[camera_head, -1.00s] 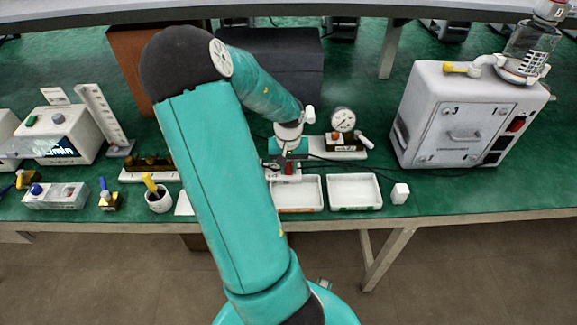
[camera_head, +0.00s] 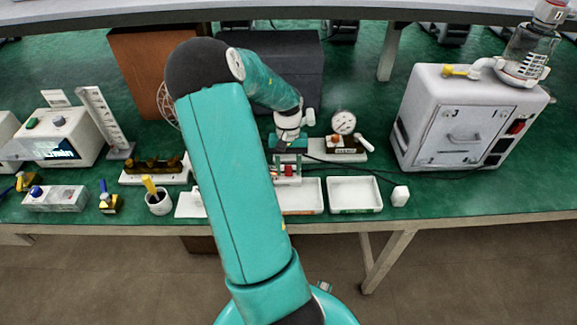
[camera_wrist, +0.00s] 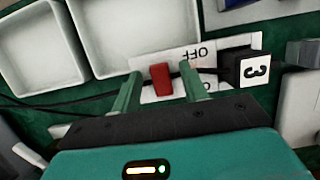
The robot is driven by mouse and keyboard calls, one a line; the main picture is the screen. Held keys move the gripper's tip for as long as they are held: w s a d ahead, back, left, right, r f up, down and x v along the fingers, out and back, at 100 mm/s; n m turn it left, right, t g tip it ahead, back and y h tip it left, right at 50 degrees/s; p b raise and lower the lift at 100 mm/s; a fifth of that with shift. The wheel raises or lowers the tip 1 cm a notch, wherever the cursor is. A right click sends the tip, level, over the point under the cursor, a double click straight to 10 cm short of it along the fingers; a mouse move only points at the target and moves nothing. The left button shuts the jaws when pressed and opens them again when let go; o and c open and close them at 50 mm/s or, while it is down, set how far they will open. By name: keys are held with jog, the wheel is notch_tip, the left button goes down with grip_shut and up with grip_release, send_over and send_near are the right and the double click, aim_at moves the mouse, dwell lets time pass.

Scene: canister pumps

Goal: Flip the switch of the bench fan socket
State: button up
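My gripper (camera_wrist: 160,72) is open, with one green finger on each side of the switch and a gap to both. In the head view my gripper (camera_head: 288,158) is over the socket, and the red switch (camera_head: 289,171) shows just below it. Height above the plate is hard to judge. A wire fan guard (camera_head: 166,104) is partly hidden behind my arm.
White trays (camera_head: 354,194) lie in front of the socket. A gauge (camera_head: 344,122) on a base stands behind right, with a black cable nearby. A white cabinet (camera_head: 458,118) stands at right. A mug (camera_head: 158,202) and brass-coloured parts (camera_head: 155,167) are at left.

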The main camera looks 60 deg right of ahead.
jog(key=shift+r, duration=0.1)
jog(key=v, duration=1.3)
jog(key=shift+r, duration=0.35)
